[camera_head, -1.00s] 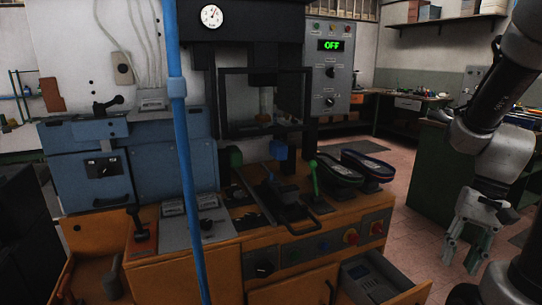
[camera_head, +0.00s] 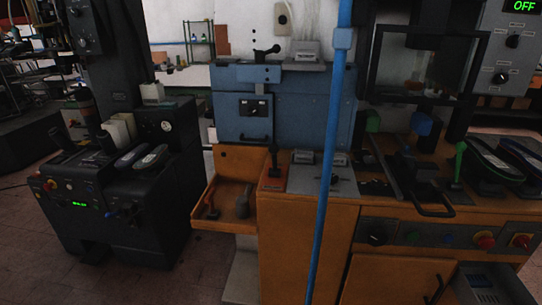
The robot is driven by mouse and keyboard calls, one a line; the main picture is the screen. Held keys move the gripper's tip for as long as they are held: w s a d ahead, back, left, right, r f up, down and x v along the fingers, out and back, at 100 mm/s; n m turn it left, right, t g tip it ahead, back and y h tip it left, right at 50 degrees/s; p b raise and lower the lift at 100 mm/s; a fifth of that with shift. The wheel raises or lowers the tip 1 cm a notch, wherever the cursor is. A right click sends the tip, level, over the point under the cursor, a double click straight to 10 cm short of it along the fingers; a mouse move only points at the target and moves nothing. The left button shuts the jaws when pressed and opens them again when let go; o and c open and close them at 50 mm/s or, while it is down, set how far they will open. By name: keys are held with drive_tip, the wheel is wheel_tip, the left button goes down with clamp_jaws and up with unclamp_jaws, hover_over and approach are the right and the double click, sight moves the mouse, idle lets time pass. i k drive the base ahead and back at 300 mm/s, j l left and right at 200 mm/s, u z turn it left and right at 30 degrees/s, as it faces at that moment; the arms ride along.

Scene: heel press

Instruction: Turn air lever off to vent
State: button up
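Several levers show, and I cannot tell by label which is the air lever. A black-handled lever on a red base (camera_head: 273,165) stands upright on the orange bench, left of a grey panel (camera_head: 340,182). A black lever (camera_head: 267,52) sits on top of the blue cabinet (camera_head: 235,105). A green-handled lever (camera_head: 459,164) stands upright by the press tooling at right. A vertical blue pipe (camera_head: 326,190) crosses in front of the bench. My gripper is not in view now.
The orange bench front (camera_head: 300,250) fills the lower middle. An open orange tray (camera_head: 235,228) holding tools juts out left. A dark machine (camera_head: 120,210) with shoes on top stands farther left. A grey drawer (camera_head: 490,285) is open at lower right. The display reads OFF (camera_head: 524,6).

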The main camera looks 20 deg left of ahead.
sight(273, 148)
drive_tip(key=u, duration=1.1)
